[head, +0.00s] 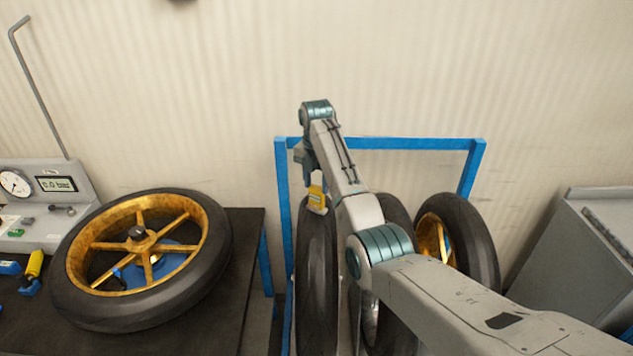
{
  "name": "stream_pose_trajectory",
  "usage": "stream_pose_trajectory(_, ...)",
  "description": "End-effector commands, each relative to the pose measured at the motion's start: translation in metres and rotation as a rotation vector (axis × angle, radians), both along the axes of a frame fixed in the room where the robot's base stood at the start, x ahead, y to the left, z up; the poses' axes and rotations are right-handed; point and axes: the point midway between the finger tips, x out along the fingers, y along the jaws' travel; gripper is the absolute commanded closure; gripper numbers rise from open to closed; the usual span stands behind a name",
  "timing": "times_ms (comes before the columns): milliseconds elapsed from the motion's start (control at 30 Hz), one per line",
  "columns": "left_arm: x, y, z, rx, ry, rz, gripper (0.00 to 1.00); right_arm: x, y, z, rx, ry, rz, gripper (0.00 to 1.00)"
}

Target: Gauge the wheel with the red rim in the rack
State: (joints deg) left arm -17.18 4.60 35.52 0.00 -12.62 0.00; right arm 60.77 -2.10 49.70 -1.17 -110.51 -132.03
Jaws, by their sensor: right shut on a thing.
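A blue rack (281,200) stands against the wall with several wheels in it. Its left wheel (316,270) is upright and seen edge-on, so its rim colour is hidden. A middle wheel (400,212) is mostly behind my right arm. The right wheel (462,235) has a gold rim. No red rim shows. My right gripper (313,178) is shut on a small yellow gauge (317,197), just over the top of the left wheel's tyre. The gauge's lower end looks at or very near the tread; I cannot tell if it touches. My left gripper is out of view.
A dark bench (240,235) at left carries a gold-rimmed wheel (140,312) lying flat. Behind it stands a grey panel (75,180) with a dial and a small display. Yellow and blue tools (33,268) lie at the left edge. A grey cabinet (580,260) stands at right.

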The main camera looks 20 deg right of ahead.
Motion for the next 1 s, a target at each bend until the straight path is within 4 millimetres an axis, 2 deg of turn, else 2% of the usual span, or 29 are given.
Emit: stream_pose_trajectory(1000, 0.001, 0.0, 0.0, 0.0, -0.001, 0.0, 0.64, 0.0, 0.0, -0.011, 0.0, 0.0, 0.0, 0.81)
